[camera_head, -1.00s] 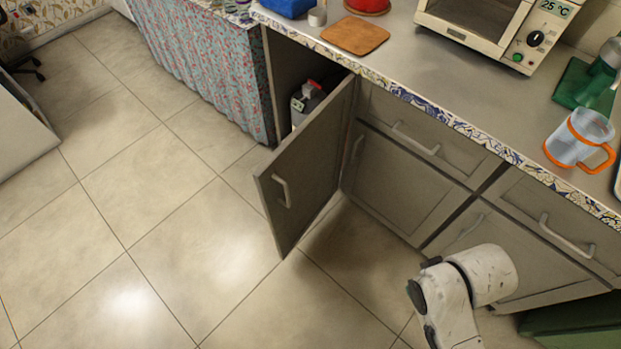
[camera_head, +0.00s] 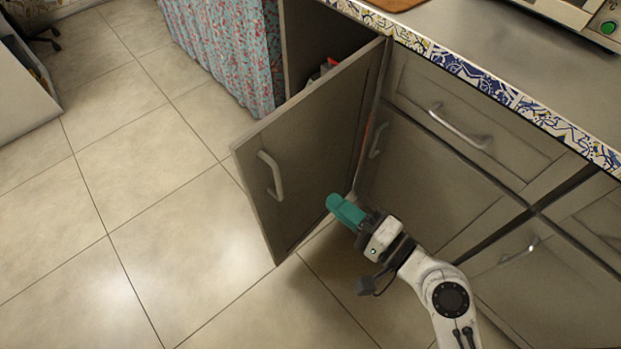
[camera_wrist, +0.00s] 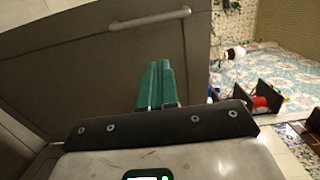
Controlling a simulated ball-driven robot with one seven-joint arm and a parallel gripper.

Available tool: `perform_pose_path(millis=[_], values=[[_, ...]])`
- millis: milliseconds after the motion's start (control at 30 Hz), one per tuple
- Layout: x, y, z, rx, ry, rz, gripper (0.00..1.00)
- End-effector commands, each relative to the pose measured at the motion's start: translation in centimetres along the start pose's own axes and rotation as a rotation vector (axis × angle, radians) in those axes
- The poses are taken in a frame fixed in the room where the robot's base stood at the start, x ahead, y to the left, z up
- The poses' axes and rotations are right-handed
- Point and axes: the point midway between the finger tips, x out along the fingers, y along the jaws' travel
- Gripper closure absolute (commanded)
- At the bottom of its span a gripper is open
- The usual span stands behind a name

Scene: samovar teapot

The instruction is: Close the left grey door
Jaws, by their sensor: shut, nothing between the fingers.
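The left grey door (camera_head: 318,150) stands wide open in the head view, swung out from the cabinet with its pale handle (camera_head: 271,175) on the face turned to the camera. My gripper (camera_head: 334,202) has teal fingers and is in front of the lower right part of this door. In the wrist view the shut, empty fingers (camera_wrist: 158,84) point at a grey panel (camera_wrist: 60,75) with a handle (camera_wrist: 150,19) near its top. I cannot tell whether the fingertips touch the door.
The open compartment behind the door holds a partly hidden red and white item (camera_head: 325,69). A closed grey door and a drawer (camera_head: 470,110) are to the right, under the counter (camera_head: 480,45). A flowered curtain (camera_head: 230,50) hangs at left.

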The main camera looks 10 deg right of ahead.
Motion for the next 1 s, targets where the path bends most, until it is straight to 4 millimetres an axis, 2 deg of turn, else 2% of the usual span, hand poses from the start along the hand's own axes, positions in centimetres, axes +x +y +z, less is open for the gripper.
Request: perform_pose_path(millis=[167,500,700,833,1000], values=[[2.3,-0.2,0.1,-0.001,-0.003,-0.002,1.00],[8.9,-0.1,0.1,-0.003,-0.005,0.000,1.00],[12.0,-0.1,0.1,-0.005,-0.004,0.001,1.00],[13.1,0.0,0.1,-0.004,-0.002,0.002,1.00],[13.7,0.0,0.1,-0.004,-0.001,0.003,1.00]])
